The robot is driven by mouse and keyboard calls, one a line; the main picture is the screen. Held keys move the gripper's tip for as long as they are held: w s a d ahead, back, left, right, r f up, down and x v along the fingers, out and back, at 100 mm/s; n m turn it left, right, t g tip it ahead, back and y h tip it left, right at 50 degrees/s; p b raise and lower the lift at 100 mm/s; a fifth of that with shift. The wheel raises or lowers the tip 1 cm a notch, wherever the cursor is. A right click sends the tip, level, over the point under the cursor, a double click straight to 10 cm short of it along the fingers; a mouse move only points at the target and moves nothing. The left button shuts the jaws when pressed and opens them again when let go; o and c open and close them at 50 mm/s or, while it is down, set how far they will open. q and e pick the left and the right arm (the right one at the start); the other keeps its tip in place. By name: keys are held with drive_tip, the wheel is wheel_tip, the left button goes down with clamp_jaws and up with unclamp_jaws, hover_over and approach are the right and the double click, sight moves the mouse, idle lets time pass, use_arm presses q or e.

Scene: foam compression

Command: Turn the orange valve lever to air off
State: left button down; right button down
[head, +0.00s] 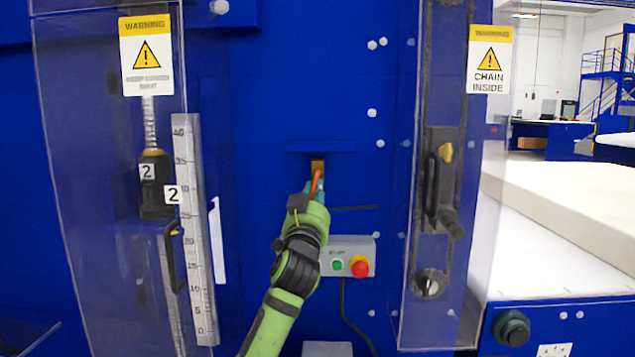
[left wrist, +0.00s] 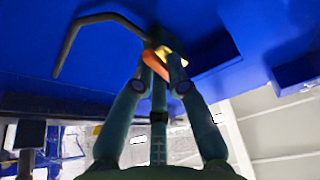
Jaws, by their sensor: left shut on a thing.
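The orange valve lever (head: 316,182) is on the blue machine panel, below a small blue ledge. A brass-coloured valve body (head: 317,167) shows just above it. In the left wrist view the orange lever (left wrist: 150,62) lies between the fingertips, next to the brass fitting (left wrist: 172,54). My left gripper (head: 315,188) reaches up from below and is shut on the lever. The fingers hide part of the lever in the head view. My left gripper also shows in the left wrist view (left wrist: 163,75). My right gripper is not in view.
A control box (head: 347,257) with a green button and a red stop button (head: 359,267) sits just right of my left arm. Clear guards with warning signs stand left (head: 147,55) and right (head: 488,60). A dark pipe (left wrist: 75,45) runs near the valve.

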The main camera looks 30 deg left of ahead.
use_arm(q)
drive_tip(key=shift+s+a+r+m+g+h+p, duration=0.4)
drive_tip(key=shift+m+h+p, duration=0.75)
drive_tip(key=shift+m+p, duration=2.35)
drive_tip(key=shift+s+a+r+m+g+h+p, duration=0.15)
drive_tip(key=shift+a+r+m+g+h+p, duration=0.6)
drive_tip(key=shift+m+p, duration=2.75)
drive_tip(key=shift+s+a+r+m+g+h+p, duration=0.2)
drive_tip(key=shift+r+m+h+p, duration=0.35)
drive_tip(key=shift+m+h+p, duration=2.8)
drive_tip(key=n+y+p, duration=0.2)
drive_tip(key=y+p, duration=0.1)
drive_tip(key=shift+y, duration=0.25)
drive_tip(key=c, duration=1.2)
unclamp_jaws()
drive_tip(key=shift+d, duration=0.1)
drive_tip(key=shift+s+d, duration=0.2)
drive_tip(key=shift+s, duration=1.05)
drive_tip(key=shift+s+d, duration=0.15)
drive_tip(key=shift+s, duration=1.1)
drive_tip(key=shift+s+d, duration=0.2)
drive_tip(key=shift+s, duration=1.05)
